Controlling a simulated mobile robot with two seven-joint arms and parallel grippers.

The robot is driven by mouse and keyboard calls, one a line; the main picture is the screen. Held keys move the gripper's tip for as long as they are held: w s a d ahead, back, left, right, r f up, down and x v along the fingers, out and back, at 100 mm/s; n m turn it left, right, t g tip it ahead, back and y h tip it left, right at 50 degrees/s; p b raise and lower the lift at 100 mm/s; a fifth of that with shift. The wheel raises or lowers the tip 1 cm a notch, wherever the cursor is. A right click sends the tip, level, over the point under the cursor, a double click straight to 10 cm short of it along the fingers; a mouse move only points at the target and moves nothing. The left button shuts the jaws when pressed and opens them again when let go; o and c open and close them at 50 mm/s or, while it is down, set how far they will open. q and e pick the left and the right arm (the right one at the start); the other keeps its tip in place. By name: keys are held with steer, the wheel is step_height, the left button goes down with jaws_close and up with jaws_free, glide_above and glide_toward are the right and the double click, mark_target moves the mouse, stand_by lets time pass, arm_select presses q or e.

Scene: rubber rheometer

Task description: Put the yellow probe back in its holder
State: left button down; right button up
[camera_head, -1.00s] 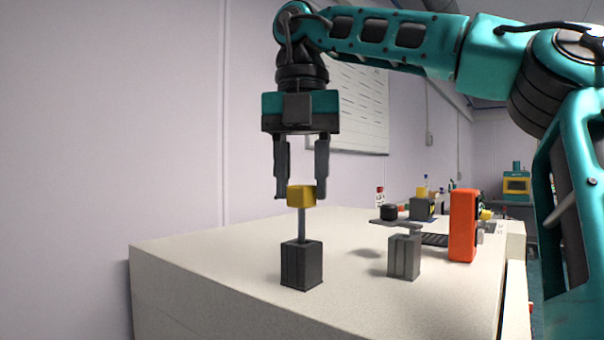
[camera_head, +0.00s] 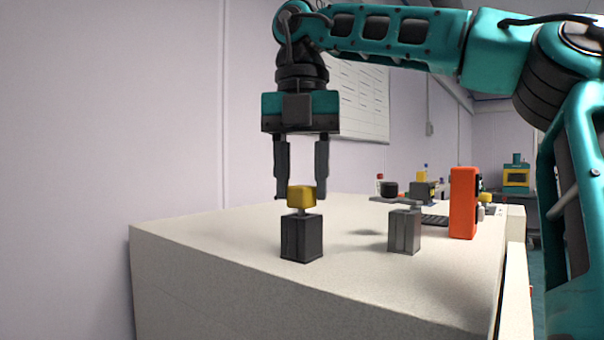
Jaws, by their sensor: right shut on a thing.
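The yellow probe (camera_head: 302,196) has a yellow block for a head, which sits between the fingertips of my right gripper (camera_head: 301,192). My right gripper points straight down and is shut on this head. The probe stands upright over a dark grey block-shaped holder (camera_head: 301,238). Only a short piece of its grey shaft shows between the head and the holder's top. The shaft's lower end is hidden, apparently inside the holder. My left gripper is not in view.
A lighter grey block (camera_head: 404,232) stands to the right, with a flat plate bearing a dark round piece (camera_head: 389,190) behind it. An upright orange block (camera_head: 463,203) is farther right. The pale tabletop (camera_head: 220,232) is clear left of the holder.

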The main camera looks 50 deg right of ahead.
steer(key=shift+f+b, duration=0.3)
steer(key=shift+f, duration=0.2)
steer(key=o, duration=0.9)
steer(key=shift+r, duration=0.1)
steer(key=shift+o, duration=1.2)
step_height(320, 180, up, 5)
steer(key=p, duration=0.5)
steer(key=shift+r+p, duration=0.1)
steer(key=shift+p, duration=0.25)
